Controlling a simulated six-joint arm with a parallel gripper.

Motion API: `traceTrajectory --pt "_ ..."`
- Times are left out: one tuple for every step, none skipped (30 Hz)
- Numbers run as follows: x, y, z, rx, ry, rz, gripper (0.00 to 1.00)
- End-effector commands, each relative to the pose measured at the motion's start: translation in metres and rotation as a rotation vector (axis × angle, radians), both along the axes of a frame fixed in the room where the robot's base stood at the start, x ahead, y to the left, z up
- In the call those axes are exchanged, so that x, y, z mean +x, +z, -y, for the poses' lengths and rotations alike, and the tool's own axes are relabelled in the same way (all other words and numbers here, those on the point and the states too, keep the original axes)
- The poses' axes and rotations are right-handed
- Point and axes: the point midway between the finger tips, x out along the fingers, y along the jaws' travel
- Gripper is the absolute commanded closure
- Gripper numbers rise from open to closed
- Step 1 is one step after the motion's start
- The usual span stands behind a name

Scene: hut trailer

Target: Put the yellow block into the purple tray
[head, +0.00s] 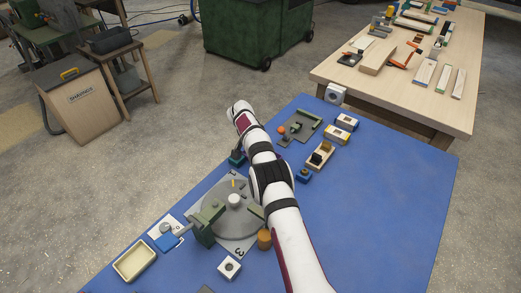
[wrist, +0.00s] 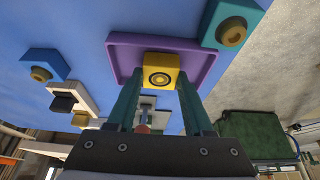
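The yellow block (wrist: 160,72), with a dark ring on its face, sits between the two green fingertips of my gripper (wrist: 161,80) in the wrist view. The fingers press against its left and right sides. The purple tray (wrist: 199,62) is behind the block in this view, with its raised rim showing on several sides. The block overlaps the tray's near rim in the picture; I cannot tell whether it touches the tray. In the head view my own arm hides the gripper, the block and nearly all of the tray.
A teal block (wrist: 222,20) stands beside the tray, with a blue block (wrist: 25,68) on the other side. On the blue table (head: 375,190) are a grey round plate (head: 236,219) with green fixtures, a cream tray (head: 135,262) and an orange cylinder (head: 264,239). The table's right side is clear.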

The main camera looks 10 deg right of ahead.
Motion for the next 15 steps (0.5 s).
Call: traceTrajectory --pt "0.0001 0.0002 -0.0001 0.0 0.0 0.0 0.4" --pt "0.0 0.0002 0.0 0.0 0.0 0.0 0.35" --pt "0.0 0.0002 0.0 0.0 0.0 0.0 0.27" --pt "0.0 0.0002 0.0 0.0 0.0 0.0 0.22" --pt "0.0 0.0002 0.0 0.0 0.0 0.0 0.17" --pt "0.0 0.0002 0.0 0.0 0.0 0.0 0.14" --pt "0.0 0.0002 0.0 0.0 0.0 0.0 0.14" --pt "0.0 0.0002 0.0 0.0 0.0 0.0 0.14" --pt "0.0 0.0002 0.0 0.0 0.0 0.0 0.14" --pt "0.0 0.0002 0.0 0.0 0.0 0.0 0.14" --pt "0.0 0.0002 0.0 0.0 0.0 0.0 0.14" --pt "0.0 0.0001 0.0 0.0 0.0 0.0 0.14" --pt "-0.0001 0.0003 -0.0001 0.0 0.0 0.0 0.14" --pt "-0.0001 0.0012 -0.0003 0.0 0.0 0.0 0.14" --pt "-0.0003 0.0039 -0.001 0.0 0.0 0.001 0.14"
